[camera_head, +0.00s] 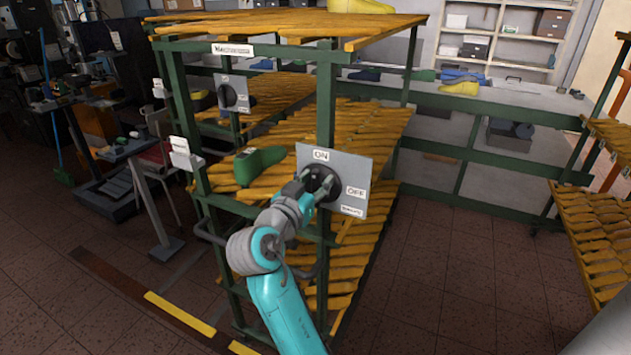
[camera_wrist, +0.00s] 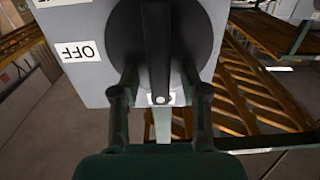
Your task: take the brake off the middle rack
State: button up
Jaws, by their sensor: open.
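The brake panel (camera_head: 343,163) is a grey plate on the post of the slatted rack (camera_head: 381,118). It carries an ON label (camera_head: 321,155) at the top and an OFF label (camera_head: 357,192) at the right. The OFF label also shows upside down in the wrist view (camera_wrist: 78,51). The black brake knob (camera_wrist: 158,40) has a raised bar, upright in the wrist view and not pointing at OFF, with a white mark at its lower end. My gripper (camera_wrist: 160,75) is open, with one finger on each side of the bar's lower end. In the head view my gripper (camera_head: 317,187) partly hides the knob.
A second panel with a black knob (camera_head: 228,95) is on the rack to the left. A green shoe last (camera_head: 258,165) lies on a shelf beside my gripper. Another slatted rack (camera_head: 600,235) stands at the right. Floor (camera_head: 465,275) is clear between the racks.

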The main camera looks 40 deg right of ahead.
grip_shut()
jog(key=shift+s+m, duration=0.1)
jog(key=shift+m, duration=0.2)
jog(key=m, duration=0.3)
jog(key=shift+s+d+f+m, duration=0.1)
jog(key=shift+s+d+m, duration=0.05)
jog(key=shift+s+m, duration=0.15)
jog(key=shift+s+d+f+m, duration=0.1)
jog(key=shift+s+f+m, duration=0.2)
jog(key=shift+m, duration=1.95)
jog(key=shift+s+d+f+m, duration=0.15)
jog(key=shift+f+m, duration=0.25)
jog(key=shift+m, duration=1.9)
jog(key=shift+s+f+m, duration=0.2)
jog(key=shift+f+m, duration=0.15)
jog(key=shift+m, duration=1.9)
